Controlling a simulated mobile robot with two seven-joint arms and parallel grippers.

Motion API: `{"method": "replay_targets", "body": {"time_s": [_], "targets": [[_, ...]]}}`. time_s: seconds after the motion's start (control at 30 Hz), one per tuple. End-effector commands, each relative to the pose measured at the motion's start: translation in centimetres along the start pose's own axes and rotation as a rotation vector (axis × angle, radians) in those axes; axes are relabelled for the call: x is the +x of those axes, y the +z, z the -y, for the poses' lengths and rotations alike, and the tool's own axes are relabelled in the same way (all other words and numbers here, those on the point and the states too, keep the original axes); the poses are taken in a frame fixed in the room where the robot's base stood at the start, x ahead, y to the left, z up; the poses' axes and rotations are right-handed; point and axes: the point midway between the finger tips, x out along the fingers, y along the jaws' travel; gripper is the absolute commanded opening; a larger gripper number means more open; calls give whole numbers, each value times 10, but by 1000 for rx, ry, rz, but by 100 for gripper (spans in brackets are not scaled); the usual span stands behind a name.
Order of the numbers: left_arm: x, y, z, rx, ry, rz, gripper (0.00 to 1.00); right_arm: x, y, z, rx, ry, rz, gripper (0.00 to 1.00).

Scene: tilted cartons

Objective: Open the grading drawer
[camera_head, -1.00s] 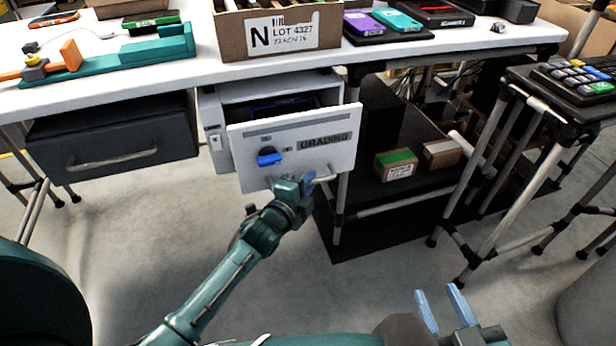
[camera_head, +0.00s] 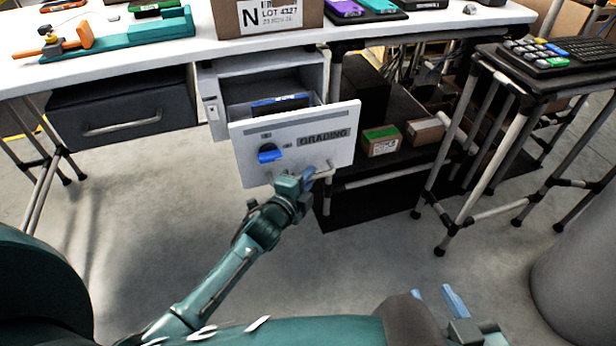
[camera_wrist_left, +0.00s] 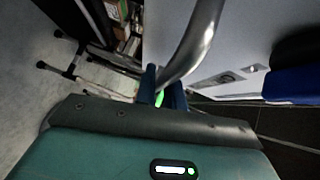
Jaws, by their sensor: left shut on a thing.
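The grading drawer (camera_head: 294,143) has a pale front with a "GRADING" label and a blue knob (camera_head: 268,153). It stands pulled out of its cabinet (camera_head: 212,105) under the bench, and a blue-edged item (camera_head: 280,101) shows inside it. My left gripper (camera_head: 307,178) is shut on the drawer's bar handle, low on the front. The curved metal handle (camera_wrist_left: 196,42) passes between the blue fingers (camera_wrist_left: 160,92) in the left wrist view. My right gripper (camera_head: 437,302) is at the bottom right of the head view, its two blue fingers apart and nothing seen between them.
A dark closed drawer (camera_head: 122,115) hangs to the left. The white bench top (camera_head: 215,45) carries a carton (camera_head: 266,16) and devices. A lower shelf with small boxes (camera_head: 381,140) and a side stand (camera_head: 530,85) are at right. Floor in front is clear.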

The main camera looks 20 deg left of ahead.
Motion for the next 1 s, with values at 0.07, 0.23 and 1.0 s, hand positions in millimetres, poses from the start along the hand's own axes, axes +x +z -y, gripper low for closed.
{"method": "replay_targets", "body": {"time_s": [0.07, 0.23, 1.0], "targets": [[0, 1, 0, 0, 1, 2, 0, 0, 0, 0, 0, 1, -1, 36], [0, 1, 0, 0, 1, 3, 0, 0, -1, 0, 0, 1, -3, 36], [-24, 0, 1, -1, 2, 1, 32, -4, -9, -2, 15, 5, -10, 36]]}}
